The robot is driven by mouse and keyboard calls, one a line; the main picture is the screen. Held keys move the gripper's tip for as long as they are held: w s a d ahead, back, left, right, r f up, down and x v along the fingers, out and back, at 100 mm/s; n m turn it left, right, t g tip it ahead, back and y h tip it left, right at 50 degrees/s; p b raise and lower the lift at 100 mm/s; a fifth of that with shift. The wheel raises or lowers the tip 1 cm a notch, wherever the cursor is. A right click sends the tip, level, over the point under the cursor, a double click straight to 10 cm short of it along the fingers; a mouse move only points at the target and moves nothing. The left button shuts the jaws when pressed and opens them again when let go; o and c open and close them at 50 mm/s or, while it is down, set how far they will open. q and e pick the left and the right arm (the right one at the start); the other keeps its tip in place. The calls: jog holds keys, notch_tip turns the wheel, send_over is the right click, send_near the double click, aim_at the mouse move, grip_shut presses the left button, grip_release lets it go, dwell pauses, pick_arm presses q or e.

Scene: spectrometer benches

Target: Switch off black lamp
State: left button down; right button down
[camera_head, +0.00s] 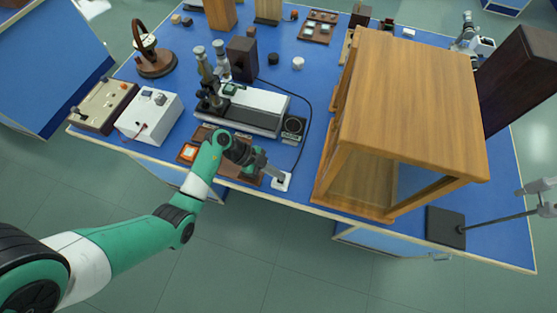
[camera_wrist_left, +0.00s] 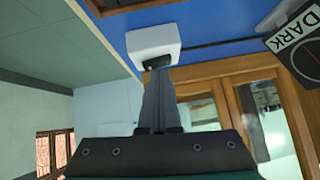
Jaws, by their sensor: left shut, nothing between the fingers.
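A small white switch box (camera_head: 282,181) sits near the front edge of the blue bench, with a black cable running back from it. In the left wrist view the white box (camera_wrist_left: 152,42) has a small black rocker (camera_wrist_left: 157,61) on its near side. The cable curves back towards a dark box-shaped lamp housing (camera_head: 242,58) behind the spectrometer. My left gripper (camera_head: 278,175) is shut and empty, its tips at the white box. In the left wrist view the shut fingers (camera_wrist_left: 158,72) point at the rocker; I cannot tell if they touch it.
A wooden cabinet frame (camera_head: 415,90) stands right of the switch box. A spectrometer (camera_head: 245,108) with a dial labelled DARK (camera_wrist_left: 294,38) stands behind my left gripper. A brown board (camera_head: 240,172) lies at its left. A white power box (camera_head: 150,115) stands further left.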

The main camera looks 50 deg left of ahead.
pick_arm(q)
notch_tip(320, 180, up, 5)
jog(key=p, duration=0.6)
jog(key=shift+w+a+p, duration=0.1)
jog(key=shift+p, duration=0.2)
jog(key=w+a+p+v, duration=0.1)
jog(key=p+v, duration=0.1)
jog(key=v, duration=0.7)
jog(key=shift+a, duration=0.2)
jog(key=shift+f, duration=0.1)
